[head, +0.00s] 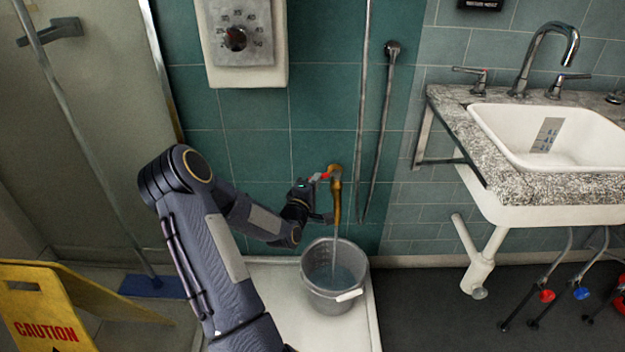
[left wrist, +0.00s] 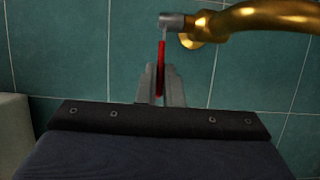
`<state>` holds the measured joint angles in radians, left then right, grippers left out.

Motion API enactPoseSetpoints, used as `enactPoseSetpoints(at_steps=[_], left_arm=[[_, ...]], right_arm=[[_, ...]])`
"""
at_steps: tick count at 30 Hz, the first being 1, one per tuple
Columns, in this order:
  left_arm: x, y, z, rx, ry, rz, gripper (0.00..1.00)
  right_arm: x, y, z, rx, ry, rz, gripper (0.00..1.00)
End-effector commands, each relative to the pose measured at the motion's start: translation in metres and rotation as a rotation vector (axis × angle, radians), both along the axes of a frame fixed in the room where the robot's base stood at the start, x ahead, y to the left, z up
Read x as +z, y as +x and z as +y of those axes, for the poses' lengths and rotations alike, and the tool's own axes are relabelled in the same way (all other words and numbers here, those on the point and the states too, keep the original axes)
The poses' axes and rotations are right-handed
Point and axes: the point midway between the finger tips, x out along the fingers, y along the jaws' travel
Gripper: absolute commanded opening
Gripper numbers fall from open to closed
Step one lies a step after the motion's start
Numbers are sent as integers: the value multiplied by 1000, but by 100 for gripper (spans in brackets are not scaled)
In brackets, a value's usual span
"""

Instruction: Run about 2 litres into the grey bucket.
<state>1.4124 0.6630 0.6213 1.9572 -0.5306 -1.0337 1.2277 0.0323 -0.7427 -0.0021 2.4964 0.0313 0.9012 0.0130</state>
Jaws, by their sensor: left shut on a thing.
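A brass tap (head: 337,190) stands out from the teal tiled wall, and water runs from its spout. The grey bucket (head: 318,293) stands upright below it on the white tray, with water inside; I cannot read the level exactly. My left gripper (head: 316,180) is at the tap, shut on its red lever (head: 322,176). In the left wrist view the red lever (left wrist: 161,72) lies between the fingers (left wrist: 161,88), beside the brass tap body (left wrist: 265,18). My right gripper is not in view.
A sink (head: 560,140) on a granite counter stands at the right. A yellow caution sign (head: 45,310) is at the lower left. An electric shower unit (head: 240,40) hangs on the wall above.

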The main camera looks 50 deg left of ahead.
Motion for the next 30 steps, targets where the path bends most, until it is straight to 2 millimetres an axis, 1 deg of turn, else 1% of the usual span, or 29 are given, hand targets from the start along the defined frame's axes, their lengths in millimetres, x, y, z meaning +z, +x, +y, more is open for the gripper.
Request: enactPoseSetpoints(at_steps=[1,2,6,14,15,19,20,27,30], left_arm=[[1,3,-5,14,0,-6,0],[1,2,-5,27,-1,-4,0],[1,1,-6,57,1,0,0],[1,0,-6,59,2,1,0],[1,0,-6,58,2,1,9],[1,0,-5,59,1,2,26],[1,0,-5,59,1,2,29],[0,-1,-5,60,1,3,29],[0,-5,-8,60,0,4,29]], right_arm=[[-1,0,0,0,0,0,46],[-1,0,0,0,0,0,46],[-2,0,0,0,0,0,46],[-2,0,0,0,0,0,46],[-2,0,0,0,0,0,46],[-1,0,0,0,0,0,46],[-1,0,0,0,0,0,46],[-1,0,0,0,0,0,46],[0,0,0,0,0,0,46]])
